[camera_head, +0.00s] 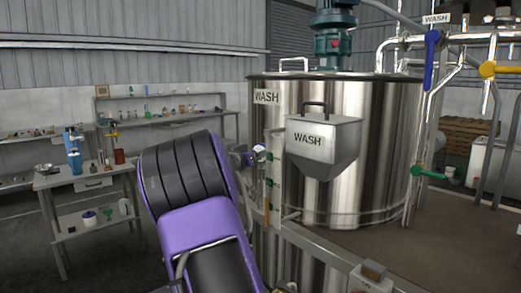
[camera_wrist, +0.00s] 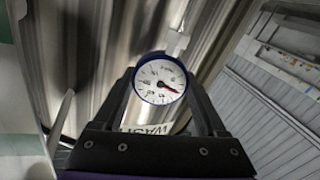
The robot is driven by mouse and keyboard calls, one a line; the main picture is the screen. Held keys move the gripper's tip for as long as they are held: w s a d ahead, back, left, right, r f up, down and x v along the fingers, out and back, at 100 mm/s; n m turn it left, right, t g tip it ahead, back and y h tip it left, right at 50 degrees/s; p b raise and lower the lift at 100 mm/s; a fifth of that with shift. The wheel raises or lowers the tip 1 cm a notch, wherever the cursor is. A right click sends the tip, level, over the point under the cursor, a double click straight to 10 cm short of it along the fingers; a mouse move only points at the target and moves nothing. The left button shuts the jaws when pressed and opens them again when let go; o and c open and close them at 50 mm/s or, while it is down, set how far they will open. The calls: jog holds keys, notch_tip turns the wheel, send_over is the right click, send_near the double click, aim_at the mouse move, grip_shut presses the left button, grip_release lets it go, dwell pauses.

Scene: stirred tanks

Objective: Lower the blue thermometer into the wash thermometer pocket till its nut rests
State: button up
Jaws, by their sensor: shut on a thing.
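The blue thermometer shows in the wrist view as a round white dial (camera_wrist: 160,80) with a blue rim and a red pointer. It sits between the two dark fingers of my gripper (camera_wrist: 165,88), which is shut on it. In the head view the gripper end is small beside the wash tank's left side, partly hidden by my purple arm. The steel wash tank (camera_head: 385,140) carries WASH labels. I cannot make out the thermometer pocket clearly.
A steel hopper (camera_head: 322,142) marked WASH hangs on the tank's front. Pipes with a blue-handled valve (camera_head: 432,60) stand at the right. A workbench (camera_head: 88,180) with bottles stands at the left. A rail (camera_head: 330,250) crosses in front of the tank.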

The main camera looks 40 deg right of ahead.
aim_at(259, 164)
jog(key=shift+f+b, duration=0.6)
jog(key=shift+f, duration=1.25)
jog(key=o, duration=1.4)
jog(key=shift+c, duration=0.2)
jog(key=v, duration=1.7)
jog(key=shift+a+p, duration=0.25)
jog(key=shift+p, duration=0.2)
